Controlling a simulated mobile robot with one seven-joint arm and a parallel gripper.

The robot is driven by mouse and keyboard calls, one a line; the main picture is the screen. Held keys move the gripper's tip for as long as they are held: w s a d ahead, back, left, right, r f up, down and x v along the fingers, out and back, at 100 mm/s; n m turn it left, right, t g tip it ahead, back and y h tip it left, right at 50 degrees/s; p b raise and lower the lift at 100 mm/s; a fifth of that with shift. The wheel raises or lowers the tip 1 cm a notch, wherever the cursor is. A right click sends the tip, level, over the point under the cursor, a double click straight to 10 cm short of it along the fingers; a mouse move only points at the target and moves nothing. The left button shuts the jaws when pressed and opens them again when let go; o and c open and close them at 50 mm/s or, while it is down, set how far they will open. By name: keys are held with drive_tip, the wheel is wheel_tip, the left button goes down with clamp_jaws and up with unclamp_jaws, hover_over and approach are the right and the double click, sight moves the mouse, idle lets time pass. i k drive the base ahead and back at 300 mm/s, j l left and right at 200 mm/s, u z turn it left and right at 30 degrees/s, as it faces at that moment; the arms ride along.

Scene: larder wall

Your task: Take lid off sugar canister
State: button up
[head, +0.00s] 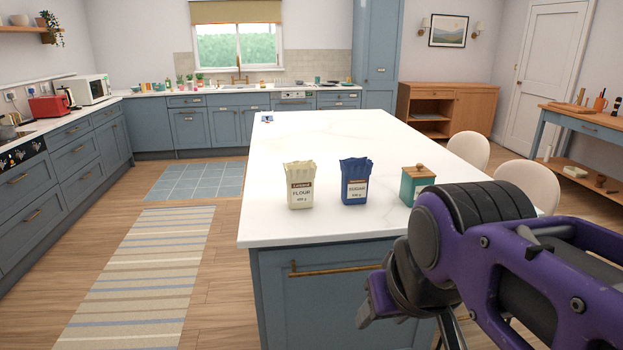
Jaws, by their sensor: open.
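The sugar canister (408,189) is a small teal box standing upright near the front right of the white island top. Its wooden lid (419,172) is on it, with a small knob on top. My purple arm hides the canister's lower right part. My gripper (378,302) is open, in front of the island and below the level of its top in the picture. It is apart from the canister, and its far finger is mostly hidden by the wrist. Nothing shows between the fingers.
A cream flour bag (300,186) and a blue sugar bag (355,181) stand left of the canister on the island (340,140). The island top behind them is mostly clear. Two pale chairs (468,150) stand along the right side. The floor left of the island is open.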

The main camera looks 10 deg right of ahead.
sight(419, 171)
drive_tip(key=i+l, duration=0.2)
drive_tip(key=l, duration=0.2)
drive_tip(key=i+l, duration=0.25)
drive_tip(key=l, duration=0.15)
drive_tip(key=i+l, duration=0.2)
drive_tip(key=l, duration=0.2)
drive_tip(key=i+l, duration=0.25)
drive_tip(key=l, duration=0.15)
